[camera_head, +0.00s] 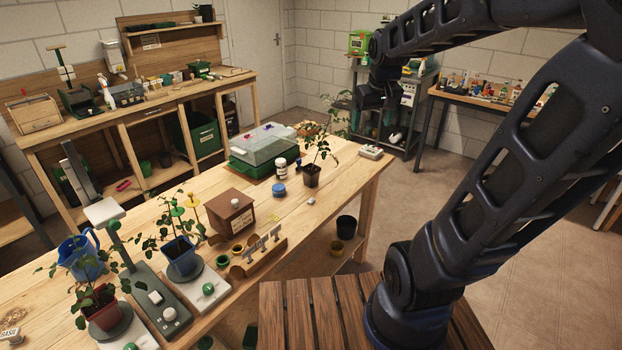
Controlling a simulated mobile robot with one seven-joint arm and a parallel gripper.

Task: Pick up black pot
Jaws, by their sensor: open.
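An empty black pot (346,227) stands upright low at the front right of the long wooden bench (350,172), seemingly on its lower shelf. A second dark pot (312,176), with a green seedling in it, stands on the bench top. My gripper (378,103) hangs in the air at the upper middle right, apart from both pots. It is small and dark in this view; it is open, and I see nothing held in it.
A slatted wooden surface (310,310) lies in front. Floor at right is clear.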

